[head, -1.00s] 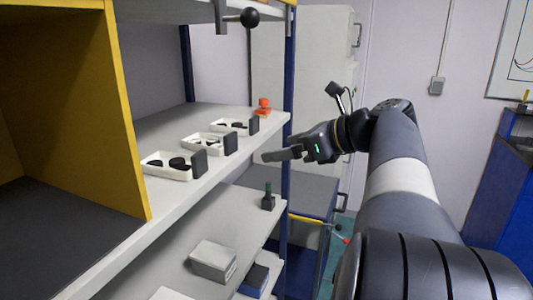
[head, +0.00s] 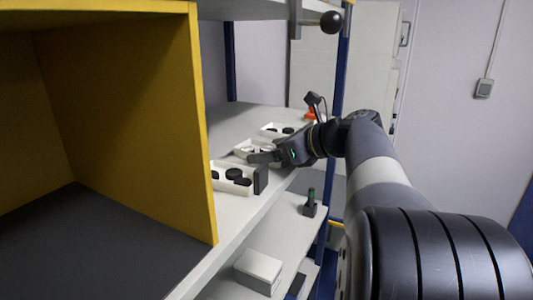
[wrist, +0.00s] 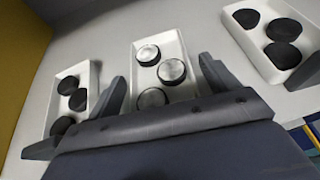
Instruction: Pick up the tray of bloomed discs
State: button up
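Three white trays of round discs stand in a row on the shelf. The middle tray (wrist: 163,50) holds discs with pale, greyish tops (wrist: 172,70), the bloomed ones; it is partly hidden behind my gripper in the head view (head: 243,147). My gripper (wrist: 164,82) is open, with one finger on each side of this tray's near end in the wrist view. That end and any handle block are hidden by the gripper body. In the head view my gripper (head: 264,157) is low at the shelf's front edge. I cannot tell whether the fingers touch the tray.
The near tray (head: 225,187) and far tray (head: 268,134) hold plain black discs, close on both sides. A yellow-walled cabinet (head: 150,110) stands at left. A lower shelf (head: 285,235) carries a box (head: 258,268).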

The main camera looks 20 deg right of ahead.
jog(key=c, duration=0.9)
jog(key=shift+c, duration=0.2)
jog(key=shift+r, duration=0.15)
